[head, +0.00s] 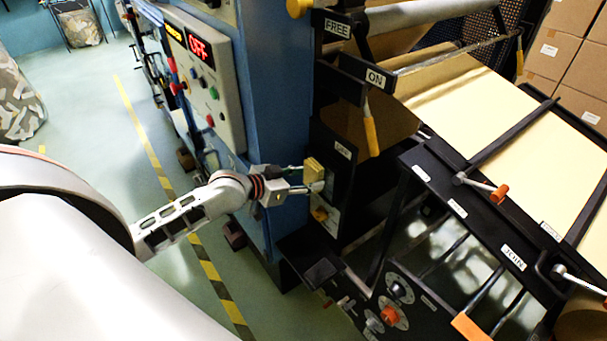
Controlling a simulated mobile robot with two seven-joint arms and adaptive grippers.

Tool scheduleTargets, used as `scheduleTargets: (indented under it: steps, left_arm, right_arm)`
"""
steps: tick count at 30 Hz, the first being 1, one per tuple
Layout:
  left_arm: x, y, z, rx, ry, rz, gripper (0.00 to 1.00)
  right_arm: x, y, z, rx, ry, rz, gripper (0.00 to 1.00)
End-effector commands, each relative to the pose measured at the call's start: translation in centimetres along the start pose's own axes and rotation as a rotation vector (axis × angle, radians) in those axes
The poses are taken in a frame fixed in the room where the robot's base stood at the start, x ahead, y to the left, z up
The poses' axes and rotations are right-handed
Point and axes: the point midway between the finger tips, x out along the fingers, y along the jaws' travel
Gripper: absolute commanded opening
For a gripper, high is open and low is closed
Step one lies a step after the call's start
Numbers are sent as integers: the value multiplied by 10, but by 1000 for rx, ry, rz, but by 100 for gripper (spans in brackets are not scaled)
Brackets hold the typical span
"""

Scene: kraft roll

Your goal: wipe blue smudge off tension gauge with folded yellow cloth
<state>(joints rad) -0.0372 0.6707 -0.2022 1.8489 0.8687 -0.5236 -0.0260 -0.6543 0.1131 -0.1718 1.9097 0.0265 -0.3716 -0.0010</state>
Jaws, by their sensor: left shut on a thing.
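My left gripper (312,179) reaches in from the left and is shut on the folded yellow cloth (313,168). The cloth is a small yellow block at the fingertips. It is in front of a pale panel on the dark machine frame, which looks like the tension gauge (337,184). The cloth and gripper cover part of the gauge face. I cannot tell whether the cloth touches it, and I cannot make out a blue smudge. My right gripper is not in view.
A blue machine column (270,110) with a grey control box (203,80) reading OFF stands beside my left arm. A lever (370,130) with a yellow handle hangs above right of the gauge. Dark rails and a knob panel (385,305) lie right and below.

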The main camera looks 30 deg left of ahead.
Motion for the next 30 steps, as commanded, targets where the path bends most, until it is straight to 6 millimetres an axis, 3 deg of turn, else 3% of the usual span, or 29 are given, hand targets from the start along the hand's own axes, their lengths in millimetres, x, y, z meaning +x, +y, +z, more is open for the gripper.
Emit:
scheduleTargets:
  steps: [7,20,30]
  left_arm:
    - [0,7,0,1,0,-1,24]
    - [2,39,-3,0,1,0,24]
    - [0,37,-3,3,0,-2,24]
  right_arm:
    - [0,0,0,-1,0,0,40]
    - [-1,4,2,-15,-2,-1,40]
    - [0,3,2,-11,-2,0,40]
